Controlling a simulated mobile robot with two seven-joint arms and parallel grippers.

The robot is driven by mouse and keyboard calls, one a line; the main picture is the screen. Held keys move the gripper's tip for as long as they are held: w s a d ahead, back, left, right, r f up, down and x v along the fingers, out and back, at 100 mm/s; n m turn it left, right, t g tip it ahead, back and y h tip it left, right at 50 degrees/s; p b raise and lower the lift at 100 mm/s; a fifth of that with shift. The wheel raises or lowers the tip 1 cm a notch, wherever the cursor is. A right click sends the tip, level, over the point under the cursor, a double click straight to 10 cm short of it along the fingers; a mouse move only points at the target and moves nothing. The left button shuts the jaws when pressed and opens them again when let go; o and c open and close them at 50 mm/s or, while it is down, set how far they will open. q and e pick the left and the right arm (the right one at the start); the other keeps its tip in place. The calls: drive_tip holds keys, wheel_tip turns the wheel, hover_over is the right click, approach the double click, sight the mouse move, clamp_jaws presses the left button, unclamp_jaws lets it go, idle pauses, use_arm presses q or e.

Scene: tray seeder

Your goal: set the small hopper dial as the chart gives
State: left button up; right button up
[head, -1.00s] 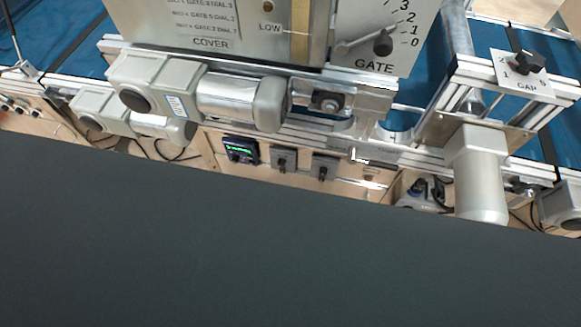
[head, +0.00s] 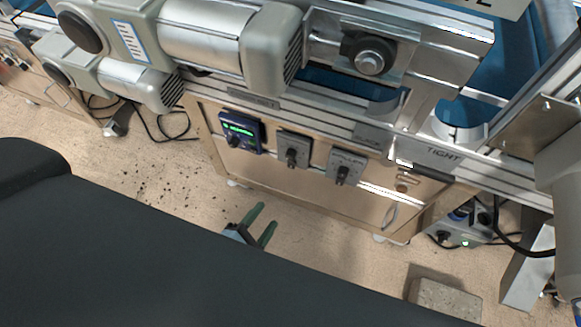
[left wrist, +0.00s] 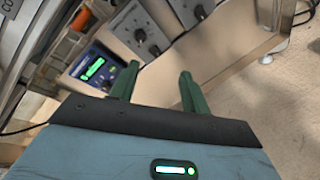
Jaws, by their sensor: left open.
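A blue control box (head: 240,132) with a lit green display and a dark knob is mounted on the wooden front panel. Right of it are two grey boxes with dark knobs, a middle one (head: 293,150) and a right one (head: 344,169). Their small labels are too blurred to read surely. My left gripper (head: 264,216) is open and empty, with green fingers, below and in front of the boxes, apart from them. In the left wrist view the blue box (left wrist: 95,70) and middle grey box (left wrist: 139,33) lie beyond the fingertips. The chart is not in view now.
Grey motors (head: 200,33) and a metal frame (head: 400,35) overhang the panel (head: 300,188). A grey block (head: 445,299) stands on the floor at lower right, and a power strip (head: 462,230) with cables lies behind it. The floor before the panel is otherwise mostly clear.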

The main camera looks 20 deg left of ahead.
sight(289, 158)
use_arm(q)
drive_tip(key=w+f+n+t+y+b, duration=0.2)
drive_tip(key=w+n+t+b, duration=0.1)
drive_tip(key=w+n+b, duration=0.4)
drive_tip(key=w+n, duration=0.3)
drive_tip(key=n, duration=0.4)
drive_tip(key=shift+w+a+f+n+y, duration=0.2)
drive_tip(key=shift+w+n+y, duration=0.1)
drive_tip(key=shift+y, duration=0.1)
drive_tip(key=w, duration=0.7)
drive_tip(key=shift+w+f+b, duration=0.1)
drive_tip(key=shift+w+b, duration=0.15)
drive_tip(key=shift+b, duration=0.15)
drive_tip(key=shift+c, duration=0.5)
drive_tip(key=c, duration=0.9)
